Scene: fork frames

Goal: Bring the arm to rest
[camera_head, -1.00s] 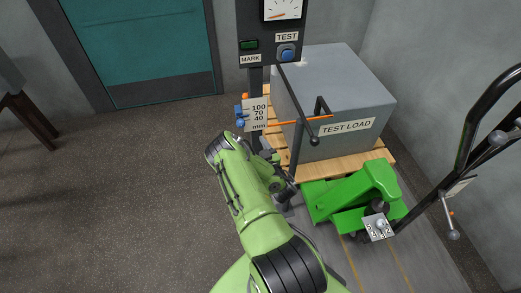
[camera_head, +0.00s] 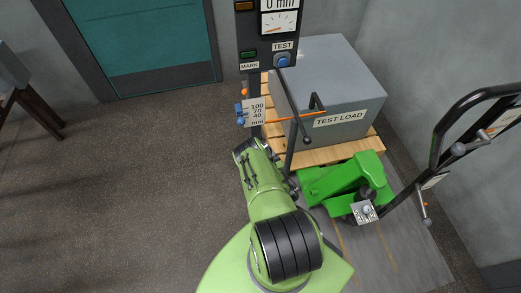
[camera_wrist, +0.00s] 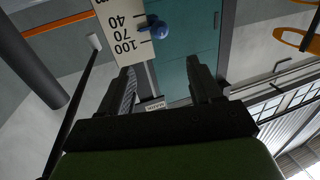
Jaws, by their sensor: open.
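My green arm reaches up from the bottom of the head view, its wrist near the foot of the test post. My gripper (camera_wrist: 160,92) shows in the wrist view with its two dark fingers apart and nothing between them. The white scale plate marked 100, 70, 40 mm (camera_wrist: 124,28) is beyond the fingertips there, with a blue knob (camera_wrist: 158,28) beside it. In the head view the fingers are hidden behind my arm, and the scale plate (camera_head: 257,113) sits above my wrist.
A grey test load (camera_head: 335,85) stands on a wooden pallet (camera_head: 325,156). A green pallet truck (camera_head: 340,183) with a black handle (camera_head: 437,150) is to the right. The post carries a panel with a blue TEST button (camera_head: 282,60). Open floor (camera_head: 120,190) lies left, before a teal door (camera_head: 140,40).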

